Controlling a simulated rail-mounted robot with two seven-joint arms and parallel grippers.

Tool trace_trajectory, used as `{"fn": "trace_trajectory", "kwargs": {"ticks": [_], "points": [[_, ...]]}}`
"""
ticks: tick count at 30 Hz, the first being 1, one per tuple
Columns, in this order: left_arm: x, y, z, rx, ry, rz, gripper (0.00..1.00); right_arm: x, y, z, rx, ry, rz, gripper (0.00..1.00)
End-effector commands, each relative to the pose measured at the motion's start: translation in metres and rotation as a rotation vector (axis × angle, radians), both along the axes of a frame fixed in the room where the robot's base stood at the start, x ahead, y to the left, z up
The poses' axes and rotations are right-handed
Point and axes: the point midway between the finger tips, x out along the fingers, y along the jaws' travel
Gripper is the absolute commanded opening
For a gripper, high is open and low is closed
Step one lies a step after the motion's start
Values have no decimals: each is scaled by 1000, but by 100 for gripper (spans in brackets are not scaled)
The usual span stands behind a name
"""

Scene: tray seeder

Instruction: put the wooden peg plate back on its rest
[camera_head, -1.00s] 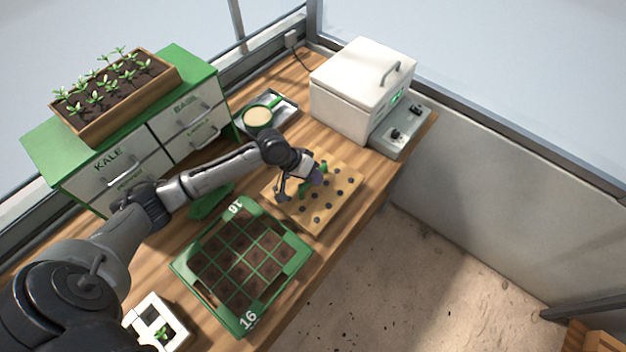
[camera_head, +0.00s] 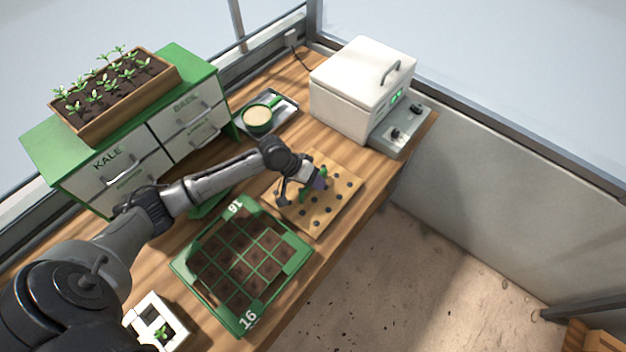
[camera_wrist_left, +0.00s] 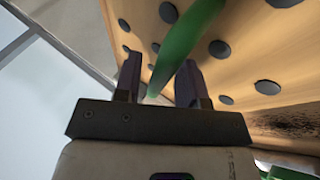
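The wooden peg plate (camera_head: 343,208) is a light board with rows of dark pegs and a green handle (camera_head: 325,174). It lies at the right side of the bench, between the seed tray and the white box. Whether a rest is under it cannot be seen. My left gripper (camera_head: 302,194) is over the plate at the handle. In the left wrist view, the left gripper's fingers (camera_wrist_left: 160,82) stand apart, with the green handle (camera_wrist_left: 180,45) running between and beyond them and a gap visible. The plate (camera_wrist_left: 245,60) fills the upper right there. My right gripper is not in view.
A green seed tray (camera_head: 291,266) with soil cells sits nearer, left of the plate. The white box (camera_head: 350,95) with grey controls (camera_head: 400,135) stands behind. A green cup (camera_head: 258,120) is on a small tray. Drawers (camera_head: 120,165) stand left. The bench edge is close on the right.

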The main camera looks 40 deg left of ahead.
Motion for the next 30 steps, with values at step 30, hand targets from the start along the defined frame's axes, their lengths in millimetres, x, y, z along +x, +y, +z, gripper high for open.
{"fn": "trace_trajectory", "kwargs": {"ticks": [30], "points": [[-31, 40, 82, 1, 1, 0, 42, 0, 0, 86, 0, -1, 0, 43]]}}
